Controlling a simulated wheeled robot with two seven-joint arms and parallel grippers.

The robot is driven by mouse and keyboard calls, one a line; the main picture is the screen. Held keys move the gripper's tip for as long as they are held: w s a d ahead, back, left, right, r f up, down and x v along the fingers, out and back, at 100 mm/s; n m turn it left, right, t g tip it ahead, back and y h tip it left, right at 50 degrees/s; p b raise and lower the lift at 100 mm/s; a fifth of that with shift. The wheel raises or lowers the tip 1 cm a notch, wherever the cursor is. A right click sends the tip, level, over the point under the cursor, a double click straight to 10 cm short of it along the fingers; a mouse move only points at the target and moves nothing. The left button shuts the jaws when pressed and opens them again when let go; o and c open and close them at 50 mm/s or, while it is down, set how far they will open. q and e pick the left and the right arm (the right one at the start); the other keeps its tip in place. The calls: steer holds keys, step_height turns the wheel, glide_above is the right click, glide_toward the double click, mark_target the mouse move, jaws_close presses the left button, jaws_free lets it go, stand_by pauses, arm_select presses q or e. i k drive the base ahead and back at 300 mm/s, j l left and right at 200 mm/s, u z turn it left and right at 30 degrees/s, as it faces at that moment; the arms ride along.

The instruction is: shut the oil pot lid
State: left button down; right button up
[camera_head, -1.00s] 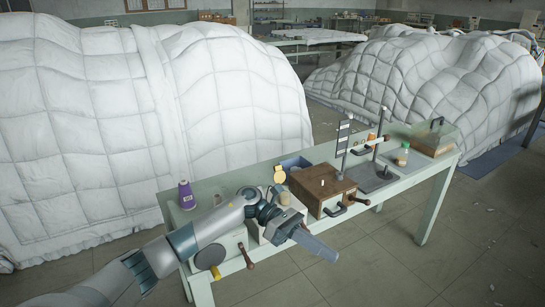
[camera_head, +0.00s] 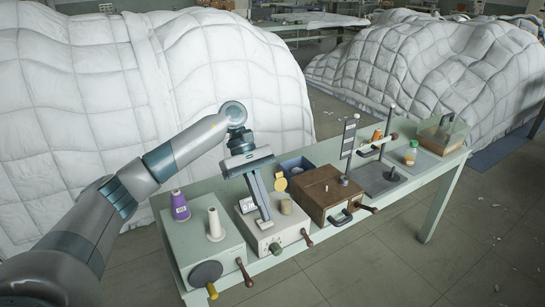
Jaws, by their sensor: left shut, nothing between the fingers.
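The oil pot seems to be the small tan pot (camera_head: 286,206) on top of a pale box on the bench. A round gold lid (camera_head: 280,184) stands raised at its back left edge, so the pot looks open. My left gripper (camera_head: 266,219) points down just left of the pot, its fingers shut and empty. Its tips are over or near the box top; I cannot tell whether they touch it. A small white label sign (camera_head: 247,205) stands left of the fingers. My right gripper is not in view.
The pale box (camera_head: 262,238) has a front knob and a side handle. A brown wooden box (camera_head: 325,194) stands to the right, a blue bin (camera_head: 296,165) behind. A purple spool (camera_head: 180,206) and white cone (camera_head: 215,225) stand left. White duvet heaps (camera_head: 150,90) rise behind the bench.

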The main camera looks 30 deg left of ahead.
mark_target(280, 183)
steer(key=i+j, duration=0.85)
steer(key=i, duration=0.15)
